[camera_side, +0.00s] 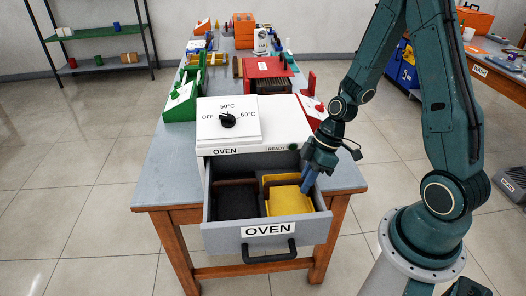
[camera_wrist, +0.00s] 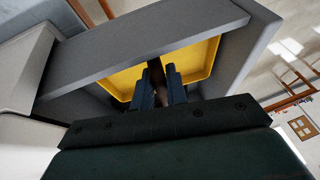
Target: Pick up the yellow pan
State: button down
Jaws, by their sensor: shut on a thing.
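The yellow pan (camera_side: 289,201) lies in the right part of the open oven drawer (camera_side: 268,238). My gripper (camera_side: 308,182) reaches down into the drawer at the pan's right side. In the wrist view the yellow pan (camera_wrist: 205,62) shows behind the blue fingers of my gripper (camera_wrist: 160,80). The fingers are close together, with a dark brown piece between them that looks like part of the pan's handle or divider. I cannot tell exactly where they grip. The pan seems to sit low inside the drawer.
A black pan or insert (camera_side: 236,202) fills the drawer's left part. The white oven box (camera_side: 228,122) with its dial stands behind the drawer. The drawer's walls stand close around my gripper. Other boxes and tools stand farther back on the table.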

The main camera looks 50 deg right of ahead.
notch_tip(320, 180, up, 13)
dwell(0.6)
